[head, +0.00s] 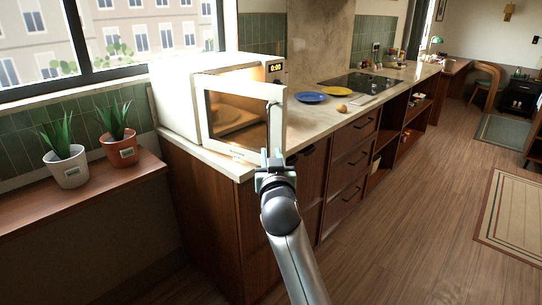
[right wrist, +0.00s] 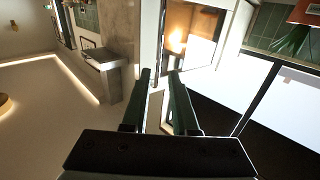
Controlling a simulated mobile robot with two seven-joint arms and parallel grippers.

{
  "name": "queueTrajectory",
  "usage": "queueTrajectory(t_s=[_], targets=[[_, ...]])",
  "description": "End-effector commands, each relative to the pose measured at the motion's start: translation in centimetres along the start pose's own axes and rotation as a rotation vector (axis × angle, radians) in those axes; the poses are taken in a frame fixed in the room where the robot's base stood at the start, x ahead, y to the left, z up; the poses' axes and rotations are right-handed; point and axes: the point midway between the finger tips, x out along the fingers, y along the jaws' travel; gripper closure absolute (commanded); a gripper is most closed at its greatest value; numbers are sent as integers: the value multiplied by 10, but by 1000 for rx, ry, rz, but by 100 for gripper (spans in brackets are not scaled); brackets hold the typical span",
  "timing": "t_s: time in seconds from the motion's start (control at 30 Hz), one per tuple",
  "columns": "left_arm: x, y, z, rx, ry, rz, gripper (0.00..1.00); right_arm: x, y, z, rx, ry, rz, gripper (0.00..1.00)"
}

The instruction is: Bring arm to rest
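My right gripper (head: 275,160) is at the lower front of the microwave's open door (head: 242,153). In the head view, a grey upright handle (head: 275,125) on the door rises just beyond the fingers. In the right wrist view, the two fingers of the right gripper (right wrist: 160,76) stand apart, with part of the door visible between or beyond them. I cannot tell whether they touch it. The white microwave (head: 180,97) stands on the counter, its interior lit and its display on. My left gripper is not in view.
A blue plate (head: 310,97), a yellow plate (head: 335,90) and a small brown round item (head: 341,108) lie on the counter right of the microwave. A cooktop (head: 360,83) is beyond. Two potted plants (head: 66,166) stand on the left ledge.

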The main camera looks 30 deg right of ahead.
Motion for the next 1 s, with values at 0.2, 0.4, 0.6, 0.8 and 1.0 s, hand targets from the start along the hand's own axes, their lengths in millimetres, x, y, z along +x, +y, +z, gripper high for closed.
queueTrajectory(t_s=[0.2, 0.4, 0.6, 0.8, 1.0], targets=[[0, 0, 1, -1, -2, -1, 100, 1, 0, 0, -1, 1, -1, 73], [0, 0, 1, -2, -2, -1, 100, 1, 0, 0, -1, 0, -1, 73], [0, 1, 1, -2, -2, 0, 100, 1, 0, 0, -1, 0, -1, 73], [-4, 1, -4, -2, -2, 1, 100, -6, -7, 25, -38, -40, -41, 73], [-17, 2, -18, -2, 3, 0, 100, -50, -30, 124, -152, -198, -212, 73]])
